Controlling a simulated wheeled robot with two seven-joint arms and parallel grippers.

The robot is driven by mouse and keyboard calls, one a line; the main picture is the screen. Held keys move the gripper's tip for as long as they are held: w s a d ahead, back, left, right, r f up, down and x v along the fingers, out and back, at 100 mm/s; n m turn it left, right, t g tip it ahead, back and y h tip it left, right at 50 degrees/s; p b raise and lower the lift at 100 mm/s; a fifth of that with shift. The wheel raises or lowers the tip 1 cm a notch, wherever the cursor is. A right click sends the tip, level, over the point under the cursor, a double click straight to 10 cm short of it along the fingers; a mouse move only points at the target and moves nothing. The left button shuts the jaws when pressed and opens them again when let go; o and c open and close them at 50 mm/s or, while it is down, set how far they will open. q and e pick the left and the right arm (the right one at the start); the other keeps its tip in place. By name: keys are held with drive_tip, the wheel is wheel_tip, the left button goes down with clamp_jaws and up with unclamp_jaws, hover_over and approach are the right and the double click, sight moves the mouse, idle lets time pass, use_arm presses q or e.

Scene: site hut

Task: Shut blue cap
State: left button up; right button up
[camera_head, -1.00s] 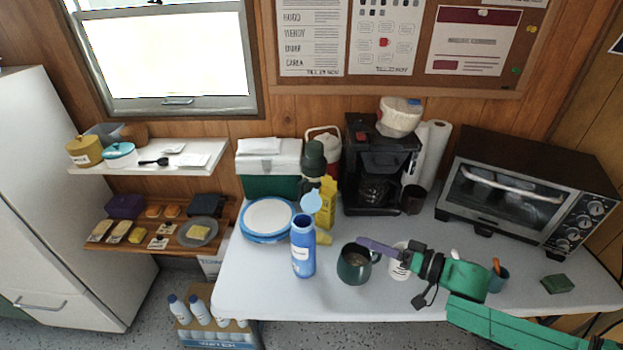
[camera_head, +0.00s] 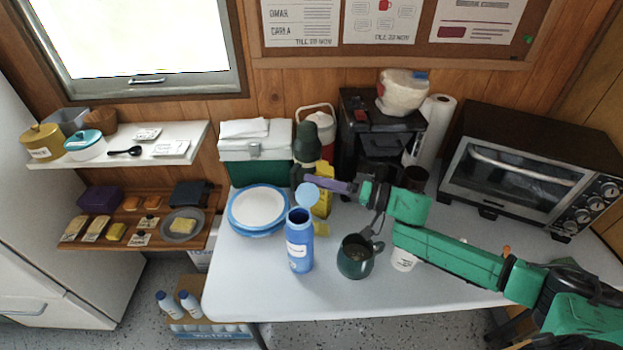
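The blue bottle (camera_head: 299,252) stands upright near the front of the white table, with a white label on its side. Its light blue cap (camera_head: 307,194) is flipped open and stands up above the bottle's mouth. My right gripper (camera_head: 318,182) reaches in from the right, with its purple fingers just right of the cap and a little above it. The fingers overlap closely in this view, so I cannot tell whether they are open or touching the cap. My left gripper is out of view.
Plates (camera_head: 236,222) lie to the left. A yellow box (camera_head: 324,203) and a dark green flask (camera_head: 306,146) stand behind. The table's front left is clear.

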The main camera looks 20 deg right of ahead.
drive_tip(key=shift+w+a+r, duration=0.15)
drive_tip(key=shift+w+a, duration=0.15)
drive_tip(key=shift+a, duration=0.2)
drive_tip(key=shift+w+a+f, duration=0.15)
drive_tip(key=shift+w+f, duration=0.05)
clamp_jaws()
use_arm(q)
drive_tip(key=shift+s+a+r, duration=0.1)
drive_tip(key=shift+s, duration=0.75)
